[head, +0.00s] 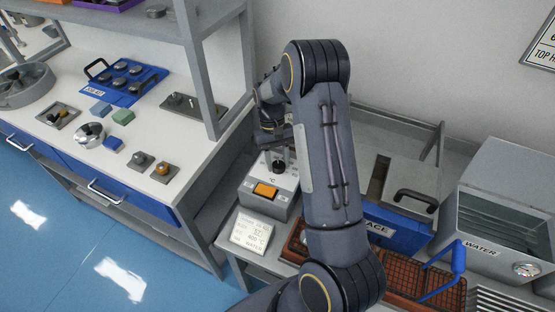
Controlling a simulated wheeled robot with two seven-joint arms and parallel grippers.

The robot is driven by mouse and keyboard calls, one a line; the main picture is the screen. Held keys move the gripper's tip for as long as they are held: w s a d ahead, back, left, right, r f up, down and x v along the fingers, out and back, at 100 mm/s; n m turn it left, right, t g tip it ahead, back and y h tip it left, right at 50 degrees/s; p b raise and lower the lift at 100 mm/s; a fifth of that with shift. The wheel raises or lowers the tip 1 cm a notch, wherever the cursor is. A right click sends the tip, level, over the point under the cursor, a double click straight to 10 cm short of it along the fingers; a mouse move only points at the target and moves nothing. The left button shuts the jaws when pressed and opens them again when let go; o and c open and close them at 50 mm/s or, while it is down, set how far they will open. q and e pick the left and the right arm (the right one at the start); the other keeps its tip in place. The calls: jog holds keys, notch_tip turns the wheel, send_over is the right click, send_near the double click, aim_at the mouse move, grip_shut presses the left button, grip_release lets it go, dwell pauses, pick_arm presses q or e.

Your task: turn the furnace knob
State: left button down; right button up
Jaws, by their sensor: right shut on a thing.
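A grey control box (257,200) with an orange lit switch (265,190) and a °C mark stands at the front left of the furnace bench. A dark knob (279,167) sits on its top, partly hidden by my gripper. My right gripper (278,155) reaches down over the box from above and is shut on the knob. My right arm hides much of the furnace, whose blue front (400,228) shows the letters "ACE" at its right. My left gripper is out of view.
A card (251,232) with "400 °C" and "WATER" leans before the box. Right are an orange-brown grid tray (400,283), a blue handle (458,257) and a water tank (490,225) with a gauge.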

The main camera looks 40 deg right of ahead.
dwell(0.5)
jog(key=o, duration=1)
jog(key=shift+r, duration=0.15)
jog(key=v, duration=0.7)
jog(key=shift+w+r, duration=0.1)
jog(key=shift+r, duration=0.2)
